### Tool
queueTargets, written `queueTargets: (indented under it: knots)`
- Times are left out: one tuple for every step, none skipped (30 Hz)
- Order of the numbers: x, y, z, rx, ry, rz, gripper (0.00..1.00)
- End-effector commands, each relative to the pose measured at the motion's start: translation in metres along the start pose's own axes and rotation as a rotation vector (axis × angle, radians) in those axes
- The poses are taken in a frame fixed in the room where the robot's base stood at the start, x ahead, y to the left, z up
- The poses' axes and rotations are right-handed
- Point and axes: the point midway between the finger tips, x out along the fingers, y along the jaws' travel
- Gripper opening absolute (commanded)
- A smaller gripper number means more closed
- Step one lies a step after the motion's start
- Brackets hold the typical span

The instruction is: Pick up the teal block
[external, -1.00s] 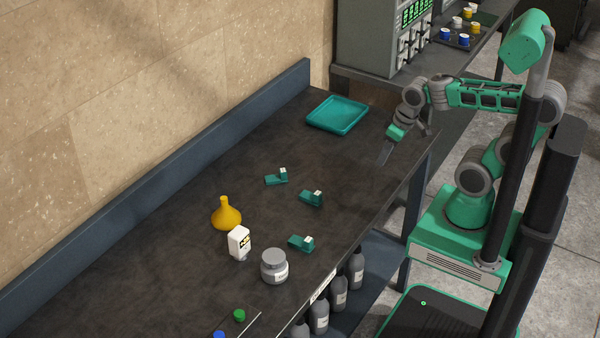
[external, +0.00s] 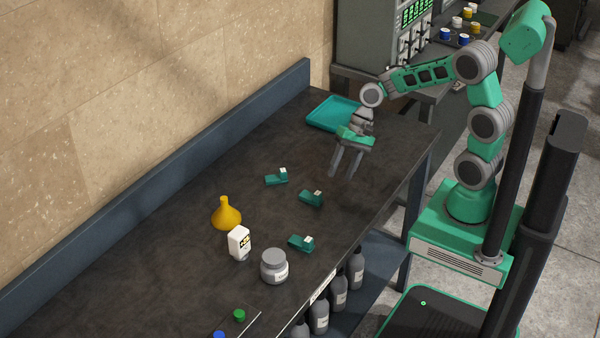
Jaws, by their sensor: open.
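Three small teal blocks, each with a pale piece on one end, lie on the dark bench. One teal block (external: 276,179) is farthest back, another teal block (external: 310,199) is in the middle, and a third teal block (external: 300,243) is nearest the front. I cannot tell which one the task means. My gripper (external: 343,176) is open and empty, with its fingers pointing down. It is above the bench, to the right of and beyond the middle block, apart from all three.
A teal tray (external: 318,113) lies at the far end of the bench, behind my gripper. A yellow flask (external: 226,216), a white bottle (external: 239,243) and a grey jar (external: 274,268) stand left of and near the front block. The bench between my gripper and the blocks is clear.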

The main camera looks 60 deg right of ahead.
Motion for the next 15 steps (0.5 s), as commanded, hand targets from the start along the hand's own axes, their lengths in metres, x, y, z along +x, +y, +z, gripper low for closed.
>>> queueTargets:
  knots:
    - [0.015,-0.008,-0.004,0.164,-0.102,-0.054,0.45]
    - [0.024,-0.013,-0.005,0.267,-0.167,-0.090,0.45]
    - [0.033,-0.020,-0.005,0.401,-0.257,-0.130,0.45]
    - [0.038,-0.023,-0.004,0.495,-0.323,-0.154,0.45]
    - [0.041,-0.026,-0.004,0.579,-0.384,-0.174,0.45]
    - [0.044,-0.029,-0.003,0.675,-0.458,-0.193,0.45]
    - [0.046,-0.030,-0.002,0.736,-0.507,-0.203,0.45]
    - [0.047,-0.031,-0.002,0.788,-0.550,-0.210,0.45]
    - [0.047,-0.033,-0.001,0.844,-0.598,-0.218,0.45]
    - [0.047,-0.033,0.000,0.875,-0.627,-0.220,0.45]
    - [0.047,-0.033,0.000,0.900,-0.648,-0.221,0.45]
    - [0.047,-0.034,0.001,0.922,-0.669,-0.223,0.45]
    - [0.048,-0.035,0.002,0.931,-0.677,-0.224,0.45]
    - [0.050,-0.037,0.003,0.935,-0.682,-0.223,0.45]
    - [0.053,-0.039,0.006,0.937,-0.685,-0.221,0.45]
